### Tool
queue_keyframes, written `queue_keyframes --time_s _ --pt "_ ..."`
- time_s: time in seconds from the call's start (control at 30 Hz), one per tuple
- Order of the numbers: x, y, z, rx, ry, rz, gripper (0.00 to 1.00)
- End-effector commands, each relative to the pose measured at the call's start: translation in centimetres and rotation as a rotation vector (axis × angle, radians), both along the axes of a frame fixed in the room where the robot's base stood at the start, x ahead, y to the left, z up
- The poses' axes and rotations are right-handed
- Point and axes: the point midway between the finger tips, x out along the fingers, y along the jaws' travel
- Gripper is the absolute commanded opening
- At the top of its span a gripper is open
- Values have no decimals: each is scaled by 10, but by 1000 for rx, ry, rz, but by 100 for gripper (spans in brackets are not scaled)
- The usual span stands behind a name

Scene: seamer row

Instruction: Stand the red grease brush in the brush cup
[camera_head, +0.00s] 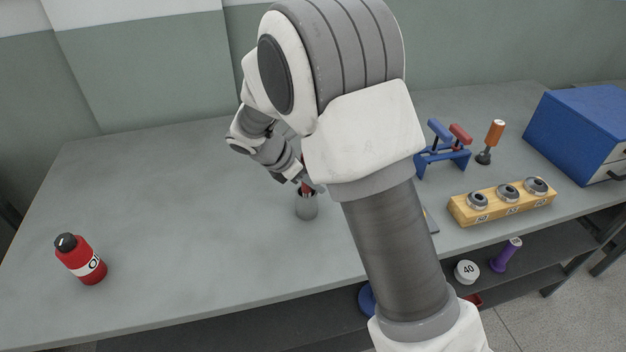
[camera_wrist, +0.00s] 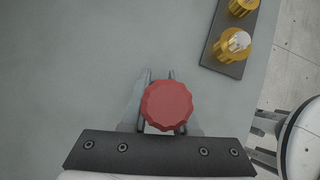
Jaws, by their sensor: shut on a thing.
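The red grease brush (camera_wrist: 167,105) is in my gripper; in the wrist view its round, ridged red end faces the camera and covers most of the fingers. In the head view a short piece of its red handle (camera_head: 305,187) shows between the fingers. My gripper (camera_head: 311,187) is shut on it, just above the brush cup (camera_head: 306,208), a grey metal cylinder on the bench. The brush's lower end is hidden, and I cannot tell how far it is inside the cup. The cup is not visible in the wrist view.
A red oil bottle (camera_head: 81,259) stands at the bench's left. To the right are a blue stand (camera_head: 442,160), an orange-handled tool (camera_head: 492,142), a wooden block with rings (camera_head: 502,204) and a blue cabinet (camera_head: 580,133). Yellow knobs (camera_wrist: 233,45) lie on a dark plate (camera_wrist: 222,63).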

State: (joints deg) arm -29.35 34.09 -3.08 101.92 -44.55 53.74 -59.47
Motion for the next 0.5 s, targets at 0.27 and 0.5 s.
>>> queue_keyframes --time_s 0.27,0.5 --pt "-1 0 0 0 2 0 58" --pt "0 0 0 0 2 0 63"
